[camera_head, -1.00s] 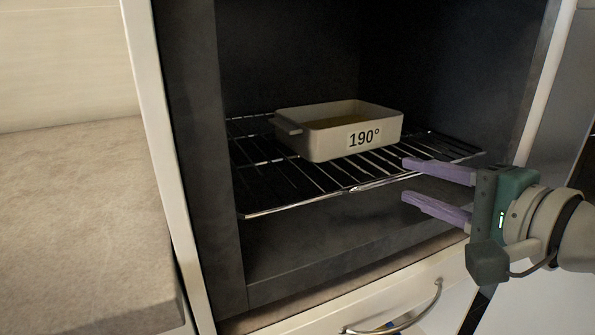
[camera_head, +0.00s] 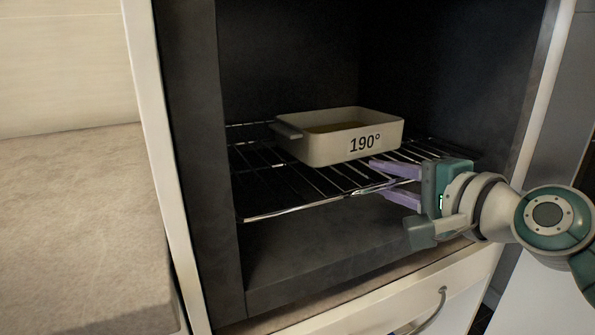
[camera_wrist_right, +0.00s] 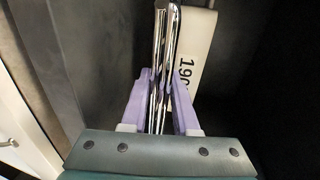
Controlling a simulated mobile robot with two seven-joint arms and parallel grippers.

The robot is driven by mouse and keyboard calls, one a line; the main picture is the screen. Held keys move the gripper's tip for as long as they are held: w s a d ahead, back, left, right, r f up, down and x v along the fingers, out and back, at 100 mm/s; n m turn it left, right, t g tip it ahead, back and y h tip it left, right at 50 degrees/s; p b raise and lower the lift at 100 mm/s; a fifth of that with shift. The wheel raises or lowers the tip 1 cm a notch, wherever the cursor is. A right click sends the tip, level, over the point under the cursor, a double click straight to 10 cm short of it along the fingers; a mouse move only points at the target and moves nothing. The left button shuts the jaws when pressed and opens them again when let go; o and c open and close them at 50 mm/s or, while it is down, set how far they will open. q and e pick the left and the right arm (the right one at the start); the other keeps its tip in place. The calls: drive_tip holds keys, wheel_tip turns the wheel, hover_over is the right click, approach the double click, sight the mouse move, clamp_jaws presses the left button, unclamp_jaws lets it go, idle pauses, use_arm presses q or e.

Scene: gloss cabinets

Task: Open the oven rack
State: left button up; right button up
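The oven rack (camera_head: 290,209) is a shiny wire shelf inside the dark oven, level, with its front bar near the opening. My right gripper (camera_head: 377,179) reaches in from the right, with its purple fingers at the rack's front edge, one above the other. In the right wrist view the rack's bars (camera_wrist_right: 172,42) run between the two fingers (camera_wrist_right: 162,82). The fingers are apart, around the bar, and do not look clamped on it. A cream baking dish (camera_head: 318,150) marked 190° sits on the rack. My left gripper is out of view.
The oven's dark side wall (camera_head: 190,110) and pale frame stand left of the rack. A drawer with a curved metal handle (camera_head: 432,310) is below the oven. A stone-look counter (camera_head: 75,220) lies at the left.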

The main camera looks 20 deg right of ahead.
drive_tip(key=shift+r, duration=0.2)
clamp_jaws()
